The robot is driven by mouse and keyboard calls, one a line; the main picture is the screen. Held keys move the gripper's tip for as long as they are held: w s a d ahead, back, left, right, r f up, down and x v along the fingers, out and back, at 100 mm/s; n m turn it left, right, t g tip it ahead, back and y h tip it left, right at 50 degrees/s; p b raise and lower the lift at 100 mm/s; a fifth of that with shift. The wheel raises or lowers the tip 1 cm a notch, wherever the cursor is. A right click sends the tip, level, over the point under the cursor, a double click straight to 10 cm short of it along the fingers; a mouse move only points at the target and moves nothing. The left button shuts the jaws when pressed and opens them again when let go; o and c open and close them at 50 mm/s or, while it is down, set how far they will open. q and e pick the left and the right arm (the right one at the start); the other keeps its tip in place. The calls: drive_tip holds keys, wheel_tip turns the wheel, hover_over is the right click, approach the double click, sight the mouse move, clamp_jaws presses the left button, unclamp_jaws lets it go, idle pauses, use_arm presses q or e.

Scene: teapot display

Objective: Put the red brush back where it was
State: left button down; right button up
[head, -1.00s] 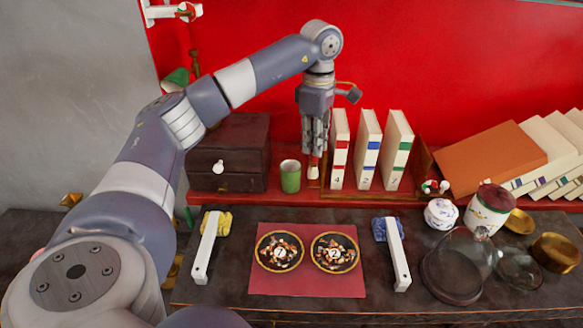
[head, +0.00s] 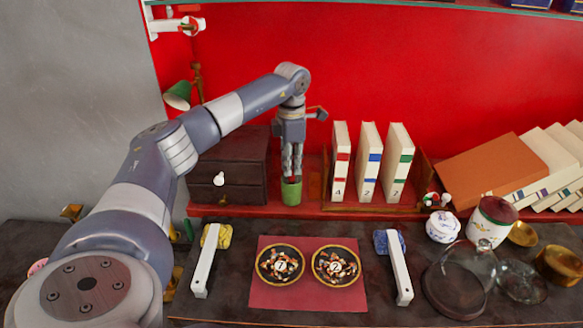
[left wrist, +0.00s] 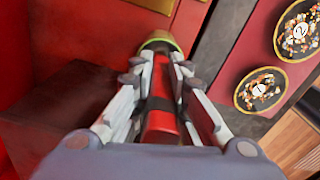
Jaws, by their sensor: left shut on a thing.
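My left gripper (head: 291,172) points down over the green cup (head: 291,191) on the red shelf, just right of the dark drawer box. It is shut on the red brush (left wrist: 162,110), which runs between the fingers in the left wrist view. The brush's lower end is at the cup's mouth; how far it reaches inside is hidden. The cup's rim (left wrist: 158,42) shows beyond the fingertips in the left wrist view. My right gripper is not in view.
The dark drawer box (head: 232,168) stands close left of the cup. Upright white books (head: 368,163) stand in a wooden holder to the right. Two numbered bowls lie on a red mat (head: 307,299) in front. A green lamp (head: 178,95) is at the back left.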

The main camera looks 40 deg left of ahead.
use_arm(q)
wheel_tip(320, 180, down, 2)
drive_tip(key=c, duration=1.6)
unclamp_jaws()
drive_tip(key=shift+f, duration=0.15)
wheel_tip(320, 180, up, 12)
drive_tip(key=shift+r+b, duration=0.2)
drive_tip(key=shift+b, duration=0.65)
